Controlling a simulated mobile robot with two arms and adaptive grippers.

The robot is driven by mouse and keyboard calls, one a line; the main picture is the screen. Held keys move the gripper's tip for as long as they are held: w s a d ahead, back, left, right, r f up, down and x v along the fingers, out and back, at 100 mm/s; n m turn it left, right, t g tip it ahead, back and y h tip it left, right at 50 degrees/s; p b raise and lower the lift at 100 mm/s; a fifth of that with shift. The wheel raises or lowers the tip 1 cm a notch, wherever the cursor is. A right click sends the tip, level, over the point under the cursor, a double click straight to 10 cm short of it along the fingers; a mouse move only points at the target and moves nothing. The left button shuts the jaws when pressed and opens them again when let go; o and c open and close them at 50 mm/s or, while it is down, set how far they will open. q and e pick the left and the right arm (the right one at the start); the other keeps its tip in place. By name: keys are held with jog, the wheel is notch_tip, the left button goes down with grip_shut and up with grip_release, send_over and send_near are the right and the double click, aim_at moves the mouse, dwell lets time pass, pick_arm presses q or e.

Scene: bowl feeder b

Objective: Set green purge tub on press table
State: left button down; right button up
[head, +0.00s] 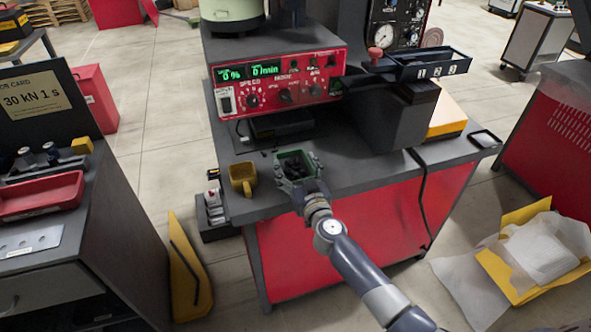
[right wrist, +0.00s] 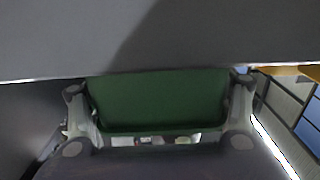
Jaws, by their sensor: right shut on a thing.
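The green purge tub (head: 293,154) is a small open box with dark contents, at the front edge of the dark table (head: 358,168) with red sides. My right gripper (head: 299,172) is shut on it, with a finger at either side. In the right wrist view the tub's green wall (right wrist: 158,98) fills the gap between the two fingers (right wrist: 158,112). I cannot tell whether the tub's underside touches the tabletop. My left gripper is not in view.
A yellow mug (head: 242,178) stands close left of the tub. A red control unit (head: 278,82) stands behind it, and a dark block with a tray (head: 416,66) stands to the right. The tabletop right of the tub is fairly clear. A black cable (head: 424,185) hangs over the front edge.

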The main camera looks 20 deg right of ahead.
jog(key=shift+f, duration=0.1)
jog(key=o, duration=1.3)
jog(key=shift+c, duration=0.2)
jog(key=shift+r, duration=0.2)
jog(key=s+p, duration=0.1)
jog(key=s, duration=1.1)
jog(key=shift+d+p, duration=0.2)
jog(key=shift+p, duration=0.2)
jog(key=shift+f, duration=0.15)
